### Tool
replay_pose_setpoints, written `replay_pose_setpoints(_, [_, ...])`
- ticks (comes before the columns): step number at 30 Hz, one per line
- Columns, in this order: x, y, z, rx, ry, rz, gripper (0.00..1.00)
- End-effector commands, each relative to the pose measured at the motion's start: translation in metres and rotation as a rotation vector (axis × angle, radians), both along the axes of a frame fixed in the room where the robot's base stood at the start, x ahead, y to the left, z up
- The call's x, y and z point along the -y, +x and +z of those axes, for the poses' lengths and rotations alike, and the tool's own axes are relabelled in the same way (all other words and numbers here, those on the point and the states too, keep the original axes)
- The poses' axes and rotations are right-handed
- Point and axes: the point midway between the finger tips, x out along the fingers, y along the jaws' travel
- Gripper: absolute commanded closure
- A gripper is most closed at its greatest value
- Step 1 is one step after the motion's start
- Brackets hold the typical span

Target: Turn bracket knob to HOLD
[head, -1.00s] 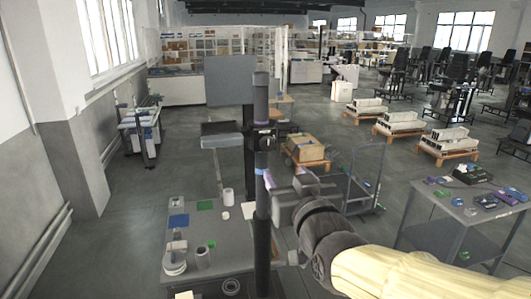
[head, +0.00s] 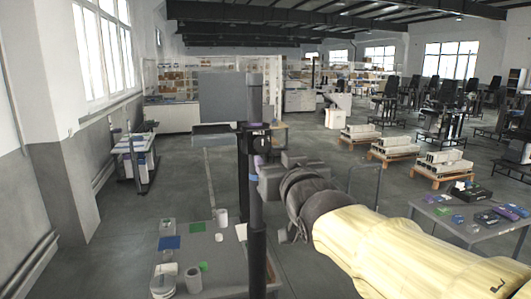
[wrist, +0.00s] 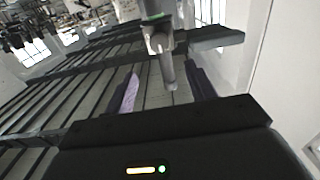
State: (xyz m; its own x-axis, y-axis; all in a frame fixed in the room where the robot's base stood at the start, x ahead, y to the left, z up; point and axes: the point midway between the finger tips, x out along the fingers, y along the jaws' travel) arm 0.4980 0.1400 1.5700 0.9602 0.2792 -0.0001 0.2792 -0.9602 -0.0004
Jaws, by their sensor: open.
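The dark lift column (head: 250,190) stands upright in the middle of the head view, with a bracket (head: 253,128) clamped high on it. In the wrist view a grey knob or handle (wrist: 168,72) hangs below a grey fitting (wrist: 157,30) with a green mark. I cannot read any HOLD marking. My gripper (wrist: 163,75) is open, with one finger on each side of the grey part and gaps visible. In the head view my gripper (head: 261,165) is just below the bracket, its tips partly hidden by the column.
A grey worktable (head: 222,250) with cups and coloured pads stands at the column's base. A grey table (head: 470,232) with small items is at right. A flat panel (head: 222,97) and small shelf (head: 212,130) sit left of the column top.

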Motion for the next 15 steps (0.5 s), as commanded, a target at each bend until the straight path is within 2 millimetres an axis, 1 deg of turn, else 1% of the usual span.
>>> replay_pose_setpoints(1, [-0.001,0.009,0.001,-0.003,0.0,-0.002,0.45])
replay_pose_setpoints(9, [-0.013,0.046,0.003,-0.003,0.001,0.001,0.45])
replay_pose_setpoints(15, [-0.014,0.074,0.003,-0.002,0.001,-0.01,0.45])
